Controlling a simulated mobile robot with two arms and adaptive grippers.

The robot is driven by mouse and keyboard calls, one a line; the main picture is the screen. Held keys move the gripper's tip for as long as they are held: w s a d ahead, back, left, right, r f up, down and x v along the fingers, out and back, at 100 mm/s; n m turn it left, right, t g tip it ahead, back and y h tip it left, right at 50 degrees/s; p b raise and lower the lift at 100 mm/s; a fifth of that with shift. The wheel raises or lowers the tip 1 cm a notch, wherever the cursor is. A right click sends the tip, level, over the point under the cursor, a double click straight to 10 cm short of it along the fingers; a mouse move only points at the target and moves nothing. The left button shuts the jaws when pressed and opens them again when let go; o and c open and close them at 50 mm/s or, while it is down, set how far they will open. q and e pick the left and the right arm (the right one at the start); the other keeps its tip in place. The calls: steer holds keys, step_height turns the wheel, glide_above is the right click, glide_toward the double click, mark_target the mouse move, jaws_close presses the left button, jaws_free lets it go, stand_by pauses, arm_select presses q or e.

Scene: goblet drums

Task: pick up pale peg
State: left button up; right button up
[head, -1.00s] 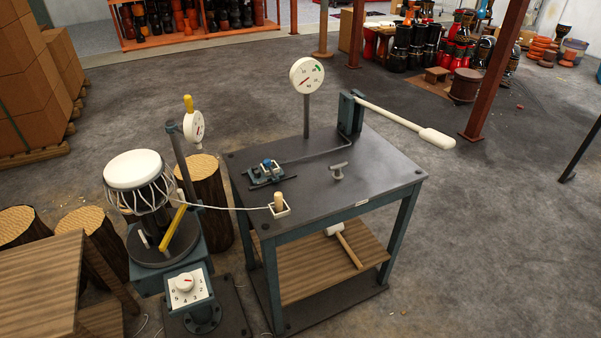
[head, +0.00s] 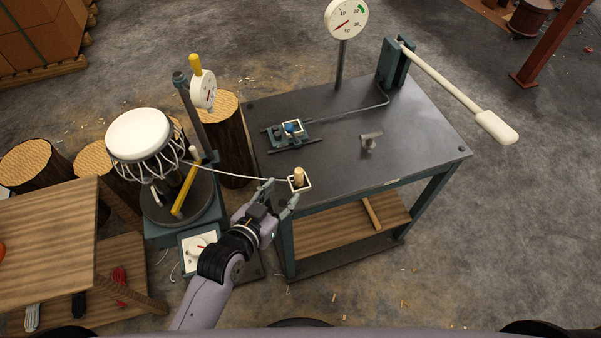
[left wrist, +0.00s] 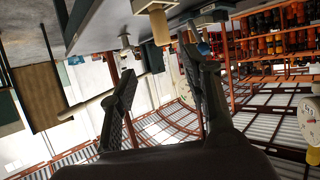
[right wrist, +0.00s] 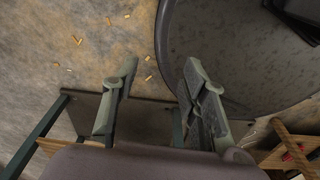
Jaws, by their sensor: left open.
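The pale peg (head: 299,175) stands upright in a small white square holder (head: 306,187) at the near left corner of the dark table. A white string runs from the drum to the holder. My left gripper (head: 279,195) is open, its fingertips just left of and below the peg in the head view. In the left wrist view the peg (left wrist: 160,27) shows beyond the open fingertips, with nothing between them. My right gripper (right wrist: 160,70) shows only in the right wrist view, open and empty above the floor.
The dark table (head: 335,150) bears a small blue-topped fixture (head: 290,130), a grey knob (head: 370,139), a dial gauge (head: 346,20) and a long white-handled lever (head: 455,85). The white-topped drum (head: 140,135) stands left. A wooden bench (head: 50,225) is at lower left.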

mark_target(297, 173)
arm_select(q)
steer(key=x, duration=0.5)
steer(key=shift+w+d+f, duration=0.1)
steer(key=shift+w+f, duration=0.05)
steer(key=shift+w, duration=0.2)
steer(key=shift+w+d+f, duration=0.2)
steer(key=shift+w, duration=0.2)
steer(key=p+x, duration=0.1)
steer(key=x, duration=0.3)
steer(key=shift+w+f, duration=0.2)
steer(key=shift+w, duration=0.1)
steer(key=shift+w+d+f, duration=0.1)
steer(key=shift+w+f, duration=0.05)
steer(key=shift+w, duration=0.1)
arm_select(e)
steer(key=shift+w+d+r, duration=0.1)
steer(key=shift+w+r, duration=0.65)
steer(key=shift+r, duration=0.1)
arm_select(q)
jaws_close()
